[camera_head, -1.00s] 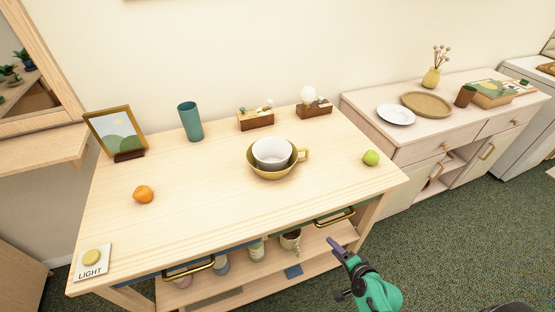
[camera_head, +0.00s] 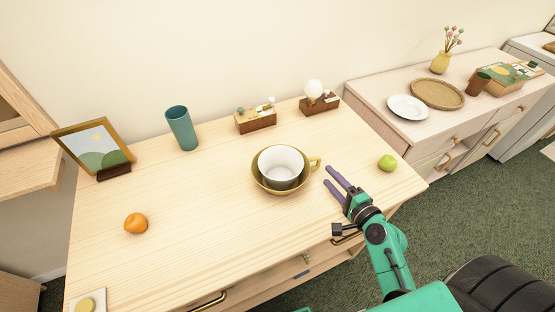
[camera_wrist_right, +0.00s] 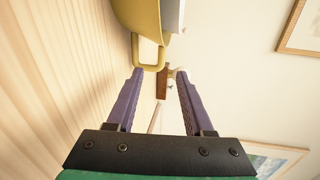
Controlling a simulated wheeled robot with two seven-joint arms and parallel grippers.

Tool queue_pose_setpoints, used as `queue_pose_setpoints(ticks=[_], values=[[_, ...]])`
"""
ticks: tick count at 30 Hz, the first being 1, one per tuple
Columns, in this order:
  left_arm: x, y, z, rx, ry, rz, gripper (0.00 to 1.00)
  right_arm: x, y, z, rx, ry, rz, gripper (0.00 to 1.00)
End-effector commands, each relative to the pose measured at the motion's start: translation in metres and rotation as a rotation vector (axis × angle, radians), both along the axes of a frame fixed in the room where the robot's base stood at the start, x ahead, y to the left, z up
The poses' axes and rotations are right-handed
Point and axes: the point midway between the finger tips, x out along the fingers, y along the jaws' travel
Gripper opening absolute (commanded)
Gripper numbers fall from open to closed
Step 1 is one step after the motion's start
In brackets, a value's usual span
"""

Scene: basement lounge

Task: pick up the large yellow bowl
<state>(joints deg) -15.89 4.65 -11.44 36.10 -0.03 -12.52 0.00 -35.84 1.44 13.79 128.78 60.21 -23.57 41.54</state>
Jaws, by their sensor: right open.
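The large yellow bowl (camera_head: 258,182) sits on the wooden table, with a handle on its right side. A white bowl or cup (camera_head: 281,165) rests inside it. My right gripper (camera_head: 331,178) is open and empty, just right of the yellow bowl's handle, its purple fingers pointing toward it. In the right wrist view the yellow bowl (camera_wrist_right: 135,18) shows at the top, with its handle just beyond the tips of the open gripper (camera_wrist_right: 160,75). My left gripper is not in view.
A green apple (camera_head: 387,163) lies right of my right gripper. An orange (camera_head: 135,223), a teal cup (camera_head: 182,128), a picture frame (camera_head: 96,146) and two wooden block ornaments (camera_head: 256,120) stand around the table (camera_head: 205,230). Its front middle is clear.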

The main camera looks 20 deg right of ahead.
Motion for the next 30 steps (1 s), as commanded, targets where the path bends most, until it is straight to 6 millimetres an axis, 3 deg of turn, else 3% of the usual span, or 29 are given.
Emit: queue_pose_setpoints(ticks=[3, 11, 21, 29, 30], values=[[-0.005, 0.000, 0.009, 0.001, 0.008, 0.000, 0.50, 0.019, 0.003, 0.001, 0.001, -0.003, 0.000, 0.52], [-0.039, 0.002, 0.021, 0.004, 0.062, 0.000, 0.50, 0.080, 0.012, -0.014, 0.001, -0.001, 0.001, 0.52], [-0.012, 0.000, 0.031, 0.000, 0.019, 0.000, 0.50, 0.131, 0.019, -0.027, -0.002, -0.001, 0.001, 0.52], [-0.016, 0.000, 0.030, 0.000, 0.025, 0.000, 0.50, 0.139, 0.020, -0.030, -0.001, 0.002, 0.000, 0.52], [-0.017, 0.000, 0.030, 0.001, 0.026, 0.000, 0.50, 0.139, 0.020, -0.030, -0.001, 0.002, 0.000, 0.44]])
